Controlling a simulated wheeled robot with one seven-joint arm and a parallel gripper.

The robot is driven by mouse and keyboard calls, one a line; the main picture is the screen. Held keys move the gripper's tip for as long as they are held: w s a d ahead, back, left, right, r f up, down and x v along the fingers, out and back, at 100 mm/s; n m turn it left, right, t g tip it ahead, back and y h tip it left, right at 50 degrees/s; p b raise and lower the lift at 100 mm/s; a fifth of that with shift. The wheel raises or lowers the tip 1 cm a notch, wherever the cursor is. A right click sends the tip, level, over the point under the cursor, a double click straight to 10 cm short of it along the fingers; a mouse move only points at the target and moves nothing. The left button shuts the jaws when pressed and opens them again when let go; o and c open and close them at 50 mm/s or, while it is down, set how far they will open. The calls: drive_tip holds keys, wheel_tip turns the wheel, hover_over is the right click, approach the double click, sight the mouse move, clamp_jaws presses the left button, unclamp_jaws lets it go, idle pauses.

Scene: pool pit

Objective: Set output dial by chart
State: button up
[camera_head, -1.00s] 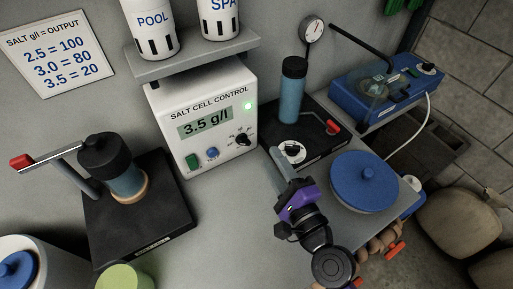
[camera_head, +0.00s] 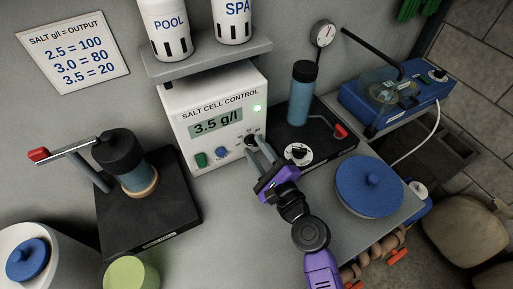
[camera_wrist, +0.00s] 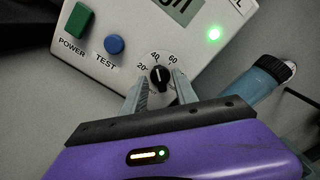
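The salt cell control box (camera_head: 215,108) is white; its display (camera_head: 216,122) reads 3.5 g/l and a green light glows. Its black output dial (camera_wrist: 160,75) sits at the lower right of the panel, with 20, 40 and 60 marks readable around it; the pointer looks to lie near 40 to 60. My gripper (camera_wrist: 161,88) is open, its two fingers on either side of the dial; I cannot tell whether they touch it. In the head view the fingers (camera_head: 258,146) partly hide the dial. The chart (camera_head: 73,52) reads 2.5 = 100, 3.0 = 80, 3.5 = 20.
A green power button (camera_wrist: 77,21) and blue test button (camera_wrist: 114,44) sit beside the dial. A black-based pump (camera_head: 138,178) stands left; a blue cylinder unit (camera_head: 302,95) stands close right. A blue lid (camera_head: 371,187) lies on the bench at right.

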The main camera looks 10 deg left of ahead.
clamp_jaws()
drive_tip(key=shift+f+n, duration=0.1)
drive_tip(key=shift+n, duration=0.2)
drive_tip(key=n+b, duration=0.2)
drive_tip(key=n, duration=0.1)
drive_tip(key=shift+a+f+n+b, duration=0.1)
drive_tip(key=shift+f+n+b, duration=0.05)
drive_tip(key=shift+n+b, duration=0.2)
drive_tip(key=n+b, duration=0.3)
drive_tip(key=n, duration=0.2)
drive_tip(key=shift+n, duration=0.25)
idle(0.3)
unclamp_jaws()
